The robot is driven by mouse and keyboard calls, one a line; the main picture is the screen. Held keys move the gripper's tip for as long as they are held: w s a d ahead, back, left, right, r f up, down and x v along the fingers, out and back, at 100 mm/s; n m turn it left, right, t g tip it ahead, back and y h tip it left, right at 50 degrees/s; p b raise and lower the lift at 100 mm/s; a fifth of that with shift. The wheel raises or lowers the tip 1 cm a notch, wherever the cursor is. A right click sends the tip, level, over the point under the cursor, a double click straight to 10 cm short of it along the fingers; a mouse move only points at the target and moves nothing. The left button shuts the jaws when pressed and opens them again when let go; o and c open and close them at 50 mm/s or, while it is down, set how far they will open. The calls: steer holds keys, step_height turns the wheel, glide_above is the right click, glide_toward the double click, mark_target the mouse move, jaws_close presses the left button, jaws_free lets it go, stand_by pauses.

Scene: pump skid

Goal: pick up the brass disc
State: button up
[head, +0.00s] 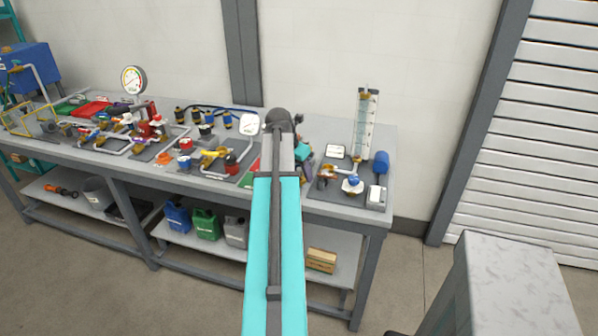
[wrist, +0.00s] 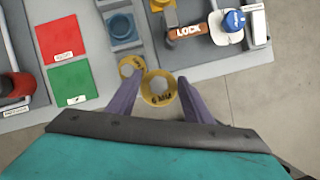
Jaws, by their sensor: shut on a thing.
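A brass disc (wrist: 159,90) with dark lettering and a pale grey centre is between the two purple-grey fingers of my gripper (wrist: 159,86) in the wrist view. My gripper is shut on this disc. A second, similar brass disc (wrist: 130,67) is just beyond it to the upper left, partly overlapped by the held one in the picture. I cannot tell how high the held disc is above the bench. In the head view my arm covers most of the gripper area, and no brass disc can be made out there.
A red square (wrist: 61,39) and a green square (wrist: 70,86) lie left of the gripper. A blue round part (wrist: 121,27) and an orange LOCK-marked valve (wrist: 187,32) are beyond it. The bench (head: 334,207) carries crowded pipework and a tall gauge tube (head: 365,125).

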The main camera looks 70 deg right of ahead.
steer(key=shift+s+a+r, duration=0.1)
steer(key=shift+s+a, duration=0.15)
steer(key=shift+a, duration=0.55)
steer(key=w+a+f+m, duration=0.1)
steer(key=w+a, duration=1.2)
steer(key=w, duration=0.3)
steer(key=w+a+f+m, duration=0.1)
steer(key=w+a, duration=1.2)
steer(key=w, duration=0.4)
steer(key=w+a, duration=0.3)
steer(key=a, duration=1)
steer(key=w+a+m+g, duration=0.1)
steer(key=w+a, duration=0.2)
steer(key=a, duration=1)
steer(key=w+a, duration=0.3)
steer(key=a, duration=1.1)
steer(key=shift+w+r, duration=0.2)
steer(key=shift+r, duration=0.15)
